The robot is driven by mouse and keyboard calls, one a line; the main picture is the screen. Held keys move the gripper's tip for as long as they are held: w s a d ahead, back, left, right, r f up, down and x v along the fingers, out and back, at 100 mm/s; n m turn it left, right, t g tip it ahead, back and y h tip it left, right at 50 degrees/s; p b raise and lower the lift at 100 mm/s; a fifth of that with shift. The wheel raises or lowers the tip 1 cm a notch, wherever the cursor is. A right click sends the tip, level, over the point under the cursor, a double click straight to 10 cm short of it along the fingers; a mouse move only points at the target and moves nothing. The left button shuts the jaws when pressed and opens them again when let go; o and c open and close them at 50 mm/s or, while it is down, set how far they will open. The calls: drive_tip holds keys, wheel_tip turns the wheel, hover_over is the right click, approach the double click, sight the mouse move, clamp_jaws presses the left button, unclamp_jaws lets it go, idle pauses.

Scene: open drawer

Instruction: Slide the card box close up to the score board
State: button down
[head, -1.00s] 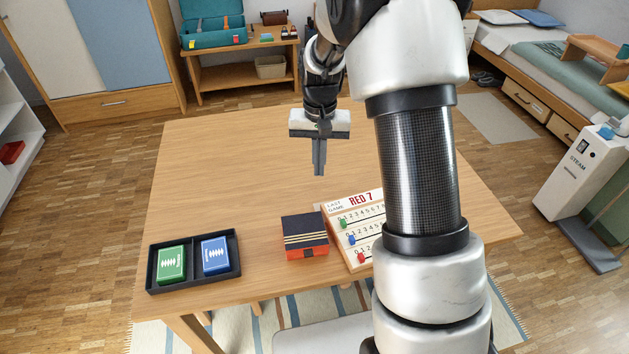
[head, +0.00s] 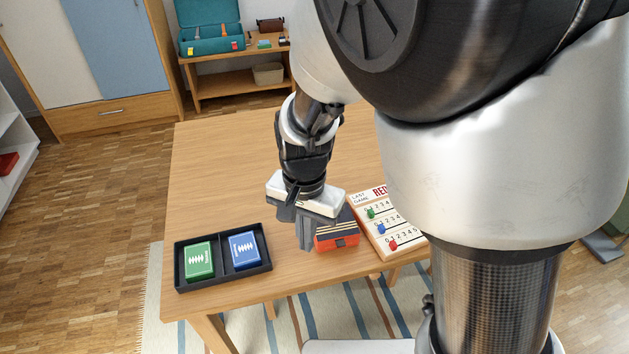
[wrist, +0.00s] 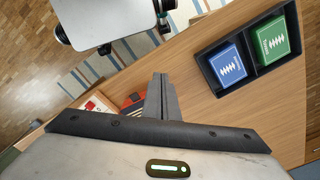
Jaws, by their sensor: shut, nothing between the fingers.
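The card box (head: 338,242), orange-red with a dark striped lid, sits on the table just left of the score board; my gripper hides part of it in the head view. A narrow strip of table shows between them. The score board (head: 379,229) has number rows with green, blue and red pegs, and my arm covers its right part. My gripper (head: 306,247) is shut and empty, fingers pointing down at the left side of the card box. In the wrist view, the fingers (wrist: 160,97) are right beside the card box (wrist: 132,101); I cannot tell if they touch.
A black tray (head: 223,274) with a green deck (head: 199,261) and a blue deck (head: 243,250) lies to the left on the table (head: 215,160). Bare table lies between the tray and my gripper, and behind them. The front table edge is close.

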sight(318, 239)
wheel_tip(318, 239, down, 9)
drive_tip(key=b, duration=0.4)
drive_tip(key=shift+d+f, duration=0.1)
drive_tip(key=shift+f, duration=0.1)
drive_tip(key=w, duration=0.1)
drive_tip(key=w+d, duration=0.1)
drive_tip(key=shift+w+r, duration=0.3)
drive_tip(key=shift+w+d+r+b, duration=0.15)
drive_tip(key=shift+w+d+b, duration=0.15)
drive_tip(key=shift+w, duration=0.25)
drive_tip(key=shift+w, duration=0.1)
drive_tip(key=shift+w+d, duration=0.15)
drive_tip(key=shift+w, duration=0.2)
drive_tip(key=shift+w+d, duration=0.25)
drive_tip(key=shift+w, duration=0.35)
drive_tip(key=shift+p, duration=0.3)
